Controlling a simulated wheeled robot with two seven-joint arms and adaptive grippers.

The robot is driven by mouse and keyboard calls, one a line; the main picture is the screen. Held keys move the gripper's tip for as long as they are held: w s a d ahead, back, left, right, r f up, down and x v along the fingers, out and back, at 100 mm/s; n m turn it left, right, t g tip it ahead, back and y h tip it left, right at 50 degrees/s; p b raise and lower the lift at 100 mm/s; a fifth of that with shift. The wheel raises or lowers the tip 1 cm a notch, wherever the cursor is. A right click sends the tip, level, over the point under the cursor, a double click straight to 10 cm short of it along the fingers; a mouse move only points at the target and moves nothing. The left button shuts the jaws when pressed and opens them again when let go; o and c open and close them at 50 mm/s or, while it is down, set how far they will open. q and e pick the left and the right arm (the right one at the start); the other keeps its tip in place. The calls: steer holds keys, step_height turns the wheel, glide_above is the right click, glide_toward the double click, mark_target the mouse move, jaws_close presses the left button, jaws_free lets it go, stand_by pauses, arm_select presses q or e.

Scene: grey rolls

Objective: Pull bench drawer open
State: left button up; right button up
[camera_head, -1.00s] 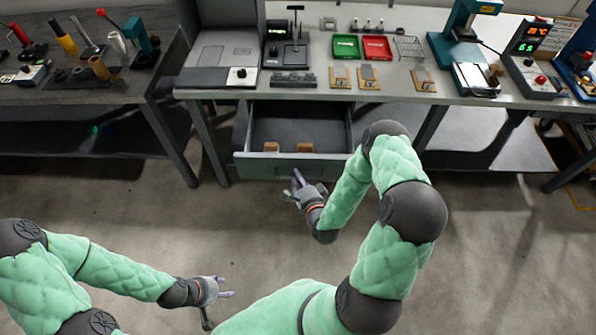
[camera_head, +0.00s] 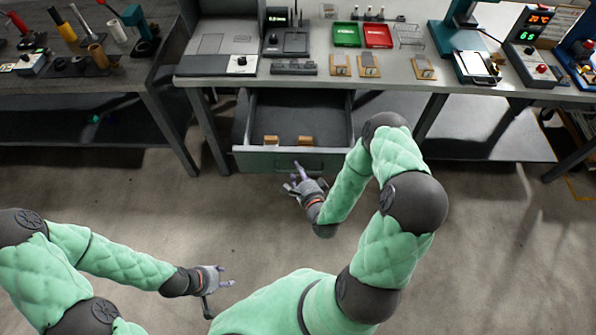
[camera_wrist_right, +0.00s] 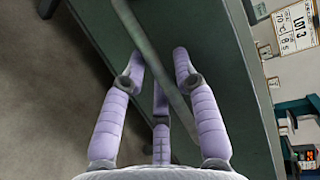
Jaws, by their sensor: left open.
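The bench drawer (camera_head: 250,160) stands pulled out below the bench top, with its inside showing. Its front is green and carries a bar handle, which crosses diagonally in the right wrist view (camera_wrist_right: 150,50). My right gripper (camera_head: 297,178) is at the drawer front. In the wrist view its purple fingers (camera_wrist_right: 160,75) lie on either side of the bar, with the third finger close to it. Whether they clamp the bar I cannot tell. My left gripper (camera_head: 226,277) is open and empty over the floor, left of and nearer than the right one.
Two small tan blocks (camera_head: 305,141) sit inside the drawer near its front. The bench top (camera_head: 390,86) holds a green bin (camera_head: 347,34), a red bin (camera_head: 378,35) and devices. A darker bench (camera_head: 70,92) stands at left. The floor before the drawer is clear.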

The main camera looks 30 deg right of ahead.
steer(key=v, duration=1.2)
stand_by(0.5)
